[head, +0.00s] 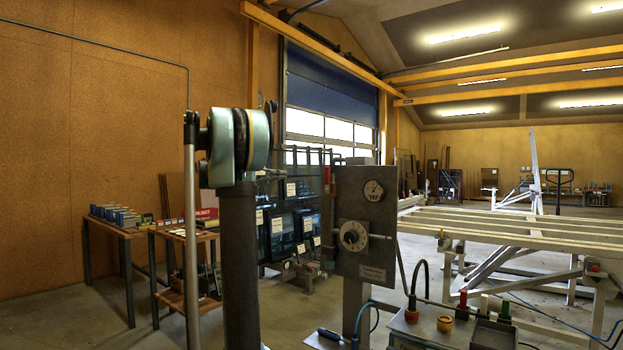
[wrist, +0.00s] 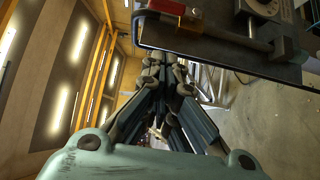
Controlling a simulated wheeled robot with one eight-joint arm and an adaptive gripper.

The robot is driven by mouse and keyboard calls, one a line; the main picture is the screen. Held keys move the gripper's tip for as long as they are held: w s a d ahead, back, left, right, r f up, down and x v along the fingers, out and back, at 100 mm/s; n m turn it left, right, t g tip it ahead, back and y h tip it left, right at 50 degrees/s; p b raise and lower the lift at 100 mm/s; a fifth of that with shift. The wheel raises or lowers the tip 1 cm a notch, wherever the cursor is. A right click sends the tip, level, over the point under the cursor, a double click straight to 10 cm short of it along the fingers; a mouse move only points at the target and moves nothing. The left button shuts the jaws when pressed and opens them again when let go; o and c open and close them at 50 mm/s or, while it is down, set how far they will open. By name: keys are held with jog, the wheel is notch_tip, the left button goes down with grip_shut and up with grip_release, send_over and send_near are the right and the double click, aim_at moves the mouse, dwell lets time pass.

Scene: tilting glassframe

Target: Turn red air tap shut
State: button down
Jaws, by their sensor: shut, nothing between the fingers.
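A red upright handle (head: 327,178) shows at the left edge of the grey panel (head: 360,255) in the head view. A red handle (wrist: 170,7) also shows at the top of the wrist view, by the panel's edge. A smaller red-topped handle (head: 463,298) stands on the bench in front; I cannot tell which red part is the air tap. My gripper (wrist: 165,62) is shut and empty in the wrist view, its fingertips just below the panel edge in the picture, apart from the red handle. My gripper cannot be made out in the head view.
The panel carries a gauge (head: 374,190) and a round dial (head: 353,236) with a rod. A bench (head: 470,335) with a black hose and green handle (head: 504,308) stands in front. A white slatted frame (head: 500,220) is behind right; tables (head: 108,229) stand left.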

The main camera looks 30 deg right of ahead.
aim_at(328, 180)
jog(key=s+a+x, duration=0.1)
jog(key=s+x, duration=0.1)
jog(key=x, duration=1)
jog(key=shift+s+d+r, duration=0.2)
jog(key=shift+s+d, duration=0.1)
jog(key=shift+s, duration=0.15)
jog(key=shift+w, duration=0.1)
